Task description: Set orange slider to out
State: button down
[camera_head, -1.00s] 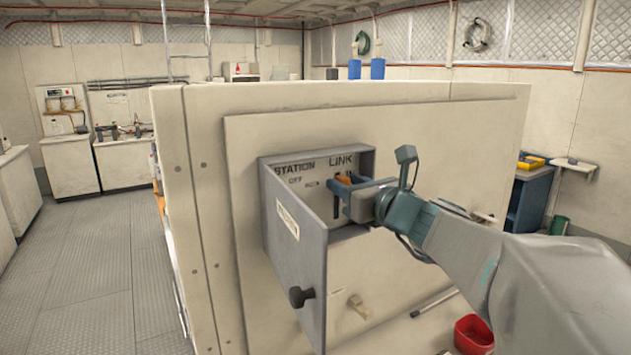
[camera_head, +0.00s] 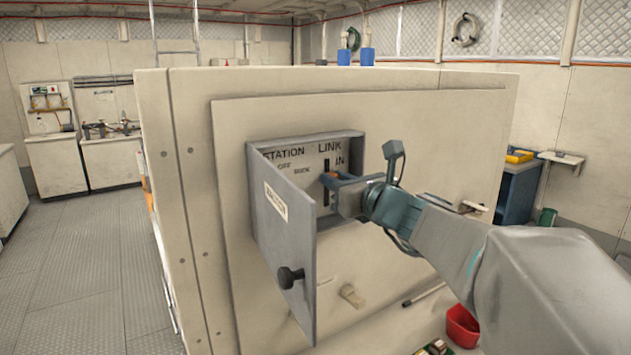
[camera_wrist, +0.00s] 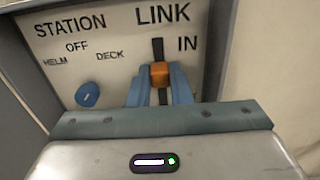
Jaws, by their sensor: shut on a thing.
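The orange slider (camera_wrist: 159,74) sits in a dark vertical slot under the word LINK, a little below the IN mark in the wrist view. Slot shows above it and below it; the slot's lower end is hidden by my gripper. My gripper (camera_wrist: 160,88) is shut on the slider, with one blue finger on each side. In the head view my gripper (camera_head: 335,181) reaches into the open grey box (camera_head: 356,148) from the right and mostly hides the slider.
The box door (camera_head: 283,240), with a black knob (camera_head: 290,276), hangs open at the left. A blue knob (camera_wrist: 87,95) under STATION is close left of my fingers. A beige handle (camera_head: 352,296) sits below the box. A red bin (camera_head: 462,326) is lower right.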

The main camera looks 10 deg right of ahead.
aim_at(326, 201)
jog(key=shift+f+b, duration=2.5)
jog(key=shift+f, duration=0.25)
jog(key=c, duration=1.3)
grip_release()
jog(key=shift+f, duration=0.1)
jog(key=shift+s+d, duration=0.1)
jog(key=shift+s, duration=0.05)
jog(key=v, duration=1.3)
jog(key=shift+s+d+b, duration=0.1)
jog(key=shift+s+b, duration=0.15)
jog(key=shift+b, duration=0.1)
